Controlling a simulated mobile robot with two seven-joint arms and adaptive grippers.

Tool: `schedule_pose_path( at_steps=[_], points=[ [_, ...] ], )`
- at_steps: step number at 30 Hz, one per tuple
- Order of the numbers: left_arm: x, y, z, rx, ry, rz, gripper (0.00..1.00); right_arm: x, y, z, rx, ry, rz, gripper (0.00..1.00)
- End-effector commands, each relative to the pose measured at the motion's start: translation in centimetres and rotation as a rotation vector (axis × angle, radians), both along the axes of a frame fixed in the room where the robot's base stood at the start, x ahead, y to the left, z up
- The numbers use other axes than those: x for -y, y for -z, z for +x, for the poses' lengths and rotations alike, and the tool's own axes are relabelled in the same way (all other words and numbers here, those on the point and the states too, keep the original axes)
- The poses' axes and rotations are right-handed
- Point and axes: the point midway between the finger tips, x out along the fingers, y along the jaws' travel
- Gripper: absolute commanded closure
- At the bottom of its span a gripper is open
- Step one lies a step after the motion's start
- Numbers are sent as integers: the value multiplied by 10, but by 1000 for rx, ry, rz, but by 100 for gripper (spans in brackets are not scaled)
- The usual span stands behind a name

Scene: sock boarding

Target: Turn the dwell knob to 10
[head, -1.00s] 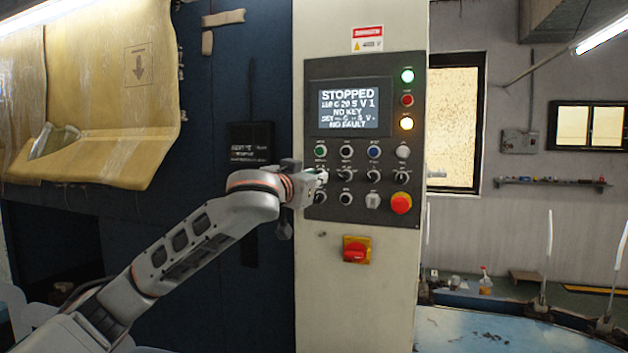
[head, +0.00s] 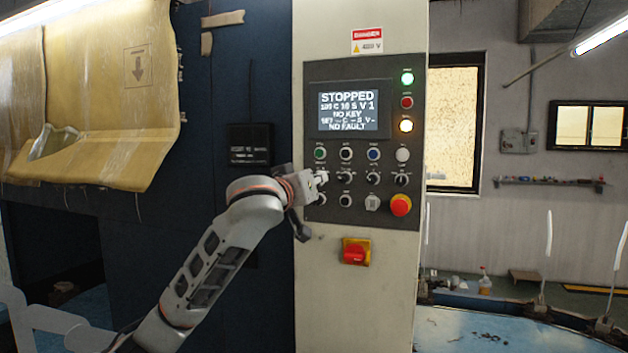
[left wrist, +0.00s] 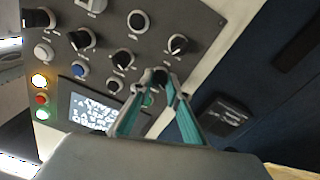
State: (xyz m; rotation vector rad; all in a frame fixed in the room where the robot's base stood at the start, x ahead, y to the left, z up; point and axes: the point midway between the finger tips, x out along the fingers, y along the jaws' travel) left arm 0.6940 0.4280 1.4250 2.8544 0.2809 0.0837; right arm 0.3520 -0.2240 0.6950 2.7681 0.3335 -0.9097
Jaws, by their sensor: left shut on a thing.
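The control panel (head: 325,209) stands upright on a pale column. My left gripper (head: 322,179) comes in from the left and is shut on the leftmost knob of the panel's second row, mostly hidden behind it in the head view. In the left wrist view the teal fingers close around this black knob (left wrist: 158,77). Its label is too small to read. My right gripper is not in view.
Other knobs (head: 373,178) sit to the right in the same row, with buttons above and more controls below. A red emergency button (head: 401,205) is at the lower right. A red switch on a yellow plate (head: 356,252) is below the panel.

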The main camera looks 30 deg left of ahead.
Motion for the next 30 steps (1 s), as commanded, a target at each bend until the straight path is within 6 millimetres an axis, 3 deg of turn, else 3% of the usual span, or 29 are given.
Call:
schedule_pose_path(
  at_steps=[8, 9, 10, 11, 23, 30],
  points=[
    [0, 0, 0, -1, -1, -1, 100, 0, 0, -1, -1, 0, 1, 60],
    [0, 0, 0, 0, -1, -1, 76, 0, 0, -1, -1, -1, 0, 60],
    [0, 0, 0, 0, -1, -1, 68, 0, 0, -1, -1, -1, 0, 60],
    [0, 0, 0, 0, -1, -1, 67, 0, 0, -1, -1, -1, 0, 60],
    [1, 0, -4, 1, 2, 0, 67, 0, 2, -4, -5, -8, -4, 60],
    [9, 1, -41, 2, 4, 1, 67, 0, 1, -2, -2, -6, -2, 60]
  ],
)
